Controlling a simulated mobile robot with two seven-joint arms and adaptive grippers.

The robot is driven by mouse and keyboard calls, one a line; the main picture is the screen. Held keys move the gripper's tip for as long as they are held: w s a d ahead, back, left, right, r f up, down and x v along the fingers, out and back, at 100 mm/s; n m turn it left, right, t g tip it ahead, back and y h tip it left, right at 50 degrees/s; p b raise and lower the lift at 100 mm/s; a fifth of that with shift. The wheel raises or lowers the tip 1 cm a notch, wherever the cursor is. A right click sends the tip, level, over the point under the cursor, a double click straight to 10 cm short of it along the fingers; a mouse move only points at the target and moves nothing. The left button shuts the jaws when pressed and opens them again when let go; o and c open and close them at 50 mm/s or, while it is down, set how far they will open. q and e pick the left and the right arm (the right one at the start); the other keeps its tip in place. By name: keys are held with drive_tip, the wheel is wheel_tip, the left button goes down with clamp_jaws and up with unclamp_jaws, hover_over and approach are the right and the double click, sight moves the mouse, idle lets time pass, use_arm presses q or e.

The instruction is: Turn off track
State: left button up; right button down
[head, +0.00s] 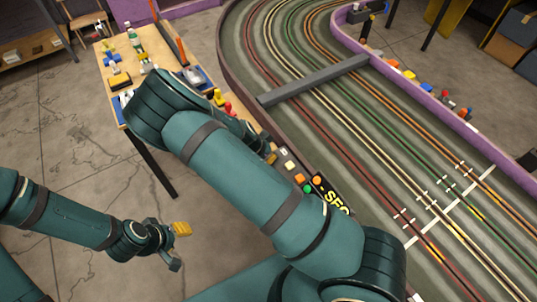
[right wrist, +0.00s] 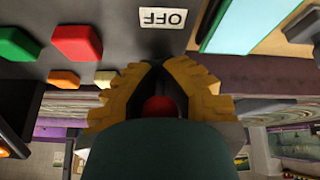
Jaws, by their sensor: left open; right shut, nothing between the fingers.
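The dark control panel (head: 325,190) stands along the near edge of the track (head: 345,130), with small coloured buttons on it. In the right wrist view, a white OFF label (right wrist: 163,18), upside down, is on the panel (right wrist: 120,20) just beyond my right fingertips. A red rounded part (right wrist: 158,106) shows between the yellow fingers; I cannot tell whether they touch it. My right gripper (right wrist: 160,68) is shut and empty close to the panel; in the head view my arm mostly hides it. My left gripper (head: 178,243) is open and empty, low over the floor.
A red button (right wrist: 76,43), a green button (right wrist: 18,46) and smaller orange and cream ones sit on the panel, left of the label in the right wrist view. A cluttered wooden table (head: 120,70) stands at upper left. The floor (head: 60,140) around my left gripper is clear.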

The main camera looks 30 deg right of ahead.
idle(0.3)
drive_tip(key=c, duration=1.1)
unclamp_jaws()
drive_tip(key=shift+r, duration=0.1)
drive_tip(key=v, duration=1.2)
